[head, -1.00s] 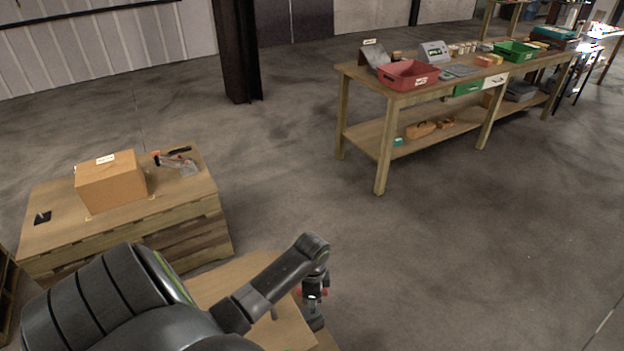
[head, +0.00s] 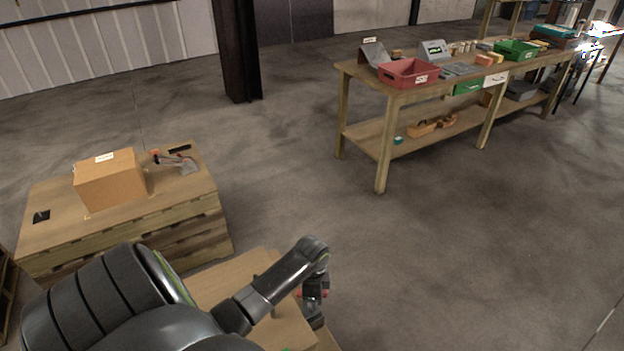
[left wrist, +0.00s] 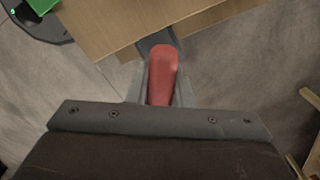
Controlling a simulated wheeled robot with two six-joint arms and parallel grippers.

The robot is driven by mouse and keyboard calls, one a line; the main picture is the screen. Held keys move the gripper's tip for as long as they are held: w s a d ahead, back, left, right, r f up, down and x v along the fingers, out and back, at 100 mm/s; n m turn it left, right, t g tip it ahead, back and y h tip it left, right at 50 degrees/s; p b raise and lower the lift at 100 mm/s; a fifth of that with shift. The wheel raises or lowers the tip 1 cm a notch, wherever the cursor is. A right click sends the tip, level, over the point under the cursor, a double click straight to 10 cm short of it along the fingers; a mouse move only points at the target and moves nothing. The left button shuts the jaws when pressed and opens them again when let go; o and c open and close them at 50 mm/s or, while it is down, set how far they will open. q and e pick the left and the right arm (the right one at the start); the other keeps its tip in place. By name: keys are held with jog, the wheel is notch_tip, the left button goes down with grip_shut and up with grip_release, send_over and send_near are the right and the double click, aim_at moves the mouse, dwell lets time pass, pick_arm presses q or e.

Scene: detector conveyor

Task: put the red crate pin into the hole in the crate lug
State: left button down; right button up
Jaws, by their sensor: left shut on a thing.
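The red crate pin (left wrist: 163,75) stands out between the fingers of my left gripper in the left wrist view. My left gripper (head: 313,293) is shut on it, and small bits of red show at the gripper in the head view. A grey metal piece (left wrist: 157,40), perhaps the crate lug, lies just beyond the pin's far end at the edge of a wooden crate (left wrist: 190,25). Its hole is not visible, and I cannot tell whether the pin touches it. The crate top (head: 225,280) also shows in the head view, partly behind my arm. My right gripper is not in view.
A pallet stack (head: 120,235) with a cardboard box (head: 108,182) and a clamp-like tool (head: 178,160) stands at the left. A long workbench (head: 400,92) with a red bin (head: 408,73) stands at the back right. The floor between is clear.

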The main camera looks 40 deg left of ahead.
pick_arm(q)
jog(key=shift+f+b, duration=0.6)
jog(key=shift+f, duration=0.6)
jog(key=c, duration=1.2)
grip_release()
notch_tip(320, 180, up, 14)
jog(key=shift+w+r+b, duration=0.1)
jog(key=shift+r+b, duration=0.1)
jog(key=shift+b, duration=0.4)
notch_tip(320, 180, up, 3)
jog(key=p, duration=0.2)
jog(key=shift+p, duration=0.4)
jog(key=shift+d+f, duration=0.1)
